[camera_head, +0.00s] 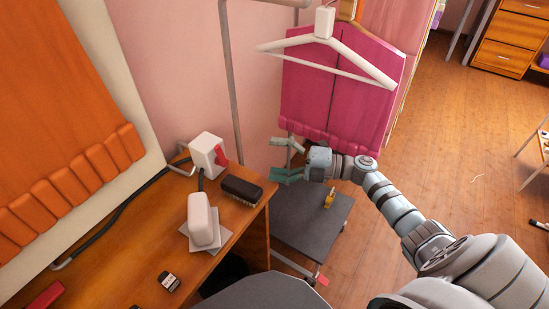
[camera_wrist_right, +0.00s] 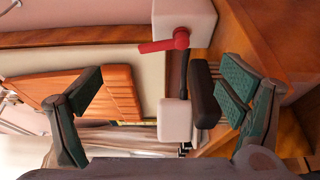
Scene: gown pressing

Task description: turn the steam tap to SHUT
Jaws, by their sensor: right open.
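The steam tap is a white box (camera_head: 204,153) with a red lever (camera_head: 220,156), near the far right corner of the wooden table. Its SHUT marking cannot be read. In the right wrist view the white box (camera_wrist_right: 185,18) is at the top, and the red lever (camera_wrist_right: 165,43) points left from its pivot. My right gripper (camera_head: 274,158) is open and empty, apart from the tap on its right in the head view. In the wrist view the lever lies ahead, between and beyond the two green-padded fingers (camera_wrist_right: 163,88). My left gripper does not show.
A dark brush (camera_head: 242,190) and a white iron-like block (camera_head: 201,217) on a pad stand on the table (camera_head: 140,258) near the tap. A black hose (camera_head: 112,222) runs behind. A metal pole (camera_head: 231,75) and a hanging magenta gown (camera_head: 330,85) rise beyond. A grey trolley (camera_head: 300,225) stands below the gripper.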

